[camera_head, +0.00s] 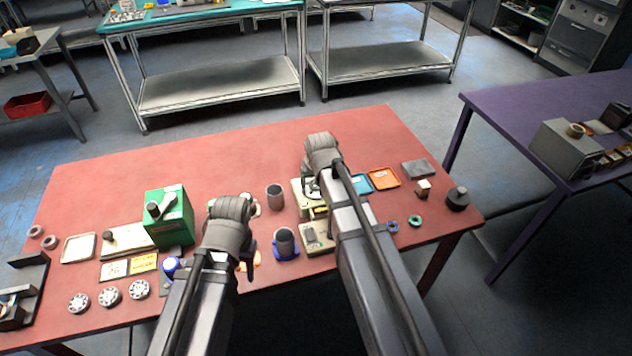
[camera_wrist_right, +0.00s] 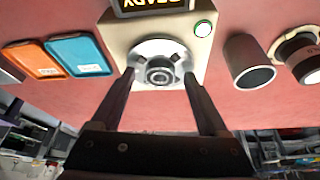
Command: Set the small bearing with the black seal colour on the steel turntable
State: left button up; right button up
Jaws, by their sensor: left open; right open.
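The steel turntable (camera_wrist_right: 139,54) is a bright disc on a beige scanner unit, partly hidden by my right arm in the head view (camera_head: 312,187). A small ring with a dark band, which looks like the black-sealed bearing (camera_wrist_right: 160,76), is at the disc's middle. My right gripper (camera_wrist_right: 162,88) is open, with its fingers apart on either side of the ring. Whether they touch it I cannot tell. Small bearings with a blue seal (camera_head: 392,226) and a green seal (camera_head: 415,221) lie on the red table. My left gripper (camera_head: 246,262) is open near the blue-based cup.
An orange tray (camera_head: 384,179) and a blue tray (camera_wrist_right: 79,56) lie beside the scanner unit. A grey cup (camera_wrist_right: 249,62) stands on its other side. A green box (camera_head: 169,216) and several large bearings (camera_head: 110,296) are at the left. The red table's back area is clear.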

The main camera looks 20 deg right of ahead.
pick_arm(q)
jog(key=shift+r, duration=0.15)
pick_arm(e)
jog(key=shift+r, duration=0.1)
jog(key=d+p+v, duration=0.1)
jog(key=p+v, duration=1.1)
pick_arm(q)
notch_tip(320, 180, up, 11)
jog(key=shift+b, duration=0.3)
pick_arm(e)
jog(key=s+a+n+g, duration=0.2)
jog(key=s+a, duration=0.4)
jog(key=s, duration=0.3)
jog(key=s+a+f+n+g, duration=0.1)
jog(key=s+a+n+g, duration=0.1)
jog(key=s+a, duration=0.5)
jog(key=s+n, duration=0.1)
jog(key=s, duration=0.1)
jog(key=shift+s+a+f+n+g+h, duration=0.25)
jog(key=shift+s+n+g+h, duration=0.05)
jog(key=shift+s+g+h, duration=0.1)
jog(key=shift+w, duration=0.1)
